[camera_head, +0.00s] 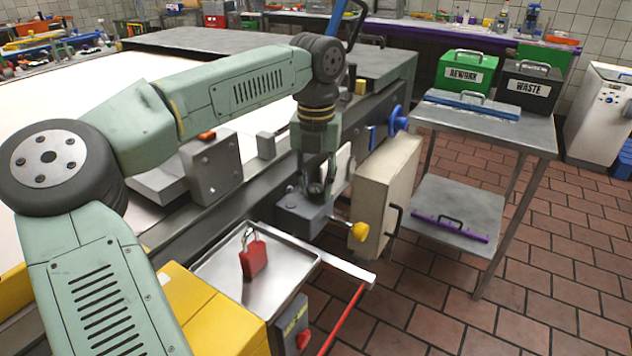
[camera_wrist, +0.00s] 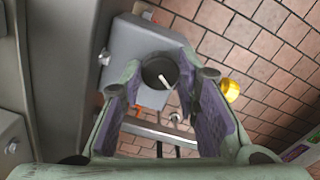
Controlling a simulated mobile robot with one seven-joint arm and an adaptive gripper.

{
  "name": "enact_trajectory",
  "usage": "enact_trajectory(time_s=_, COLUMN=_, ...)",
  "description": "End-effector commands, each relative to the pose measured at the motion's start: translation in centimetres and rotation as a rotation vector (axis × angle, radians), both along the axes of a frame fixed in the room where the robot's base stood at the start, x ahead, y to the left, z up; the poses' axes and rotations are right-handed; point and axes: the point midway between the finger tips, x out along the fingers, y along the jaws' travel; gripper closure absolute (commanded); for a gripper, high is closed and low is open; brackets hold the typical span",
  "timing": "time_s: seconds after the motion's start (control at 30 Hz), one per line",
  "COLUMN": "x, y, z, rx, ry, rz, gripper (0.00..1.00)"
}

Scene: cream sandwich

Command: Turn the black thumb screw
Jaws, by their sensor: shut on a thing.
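The black thumb screw (camera_wrist: 160,71) shows in the wrist view as a round dark knob with a white line on its top. It sits on a grey block (camera_wrist: 136,38), which also shows in the head view (camera_head: 298,213) at the edge of the machine. My gripper (camera_head: 317,187) points down over this block. In the wrist view its two purple-padded fingers stand on either side of the knob, and the gripper is shut on it. In the head view the fingers hide most of the thumb screw.
A yellow knob (camera_head: 358,231) sticks out right of the block, beside a cream panel box (camera_head: 384,195). A metal tray (camera_head: 213,270) with a red padlock (camera_head: 253,257) lies in front. A blue handwheel (camera_head: 398,121) is behind. A side table (camera_head: 535,132) stands right.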

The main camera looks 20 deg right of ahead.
Motion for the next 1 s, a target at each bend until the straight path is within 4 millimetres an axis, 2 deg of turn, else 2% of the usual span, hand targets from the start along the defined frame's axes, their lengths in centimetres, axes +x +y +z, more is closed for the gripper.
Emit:
enact_trajectory(time_s=0.13, x=0.0, y=0.0, z=0.0, rx=0.000, ry=-0.001, rz=0.000, gripper=0.99)
enact_trajectory(time_s=0.17, x=0.0, y=0.0, z=0.0, rx=0.000, ry=-0.001, rz=0.000, gripper=0.70)
enact_trajectory(time_s=0.47, x=0.0, y=0.0, z=0.0, rx=0.000, ry=-0.001, rz=-0.001, gripper=0.51)
enact_trajectory(time_s=0.8, x=0.0, y=0.0, z=0.3, rx=0.000, ry=-0.001, rz=-0.001, gripper=0.51)
enact_trajectory(time_s=0.87, x=0.0, y=0.0, z=0.8, rx=-0.001, ry=-0.002, rz=-0.001, gripper=0.51)
enact_trajectory(time_s=1.0, x=0.0, y=-0.1, z=3.2, rx=-0.001, ry=-0.004, rz=0.000, gripper=0.51)
